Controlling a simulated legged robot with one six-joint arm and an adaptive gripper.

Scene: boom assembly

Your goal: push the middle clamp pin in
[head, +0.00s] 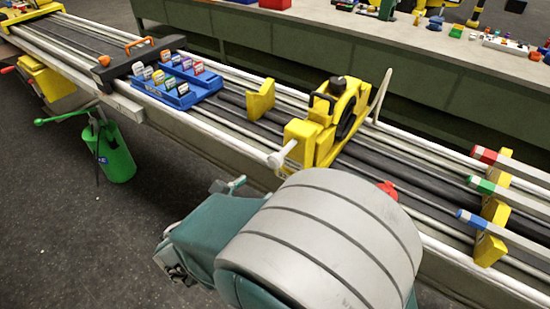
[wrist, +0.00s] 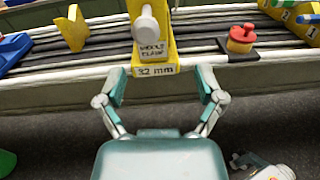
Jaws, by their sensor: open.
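The yellow middle clamp (head: 313,132) stands on the long rail bench, with a black ring and a black knob on top. Its pale grey pin (head: 283,155) sticks out of the near face toward me. In the wrist view the pin (wrist: 147,28) shows a round end above the labels "MIDDLE CLAMP" and "32 mm". My gripper (wrist: 162,86) is open and empty, its two teal-tipped fingers spread in front of and below the clamp label, apart from the pin. In the head view my large grey and teal arm link hides most of the gripper.
A yellow V-shaped block (head: 261,100) and a blue tray (head: 163,98) of coloured tags sit left of the clamp. A red knob (wrist: 241,35) stands on the rails to the right. Coloured-ended bars rest in a yellow holder (head: 490,235). A green canister (head: 116,155) hangs at left.

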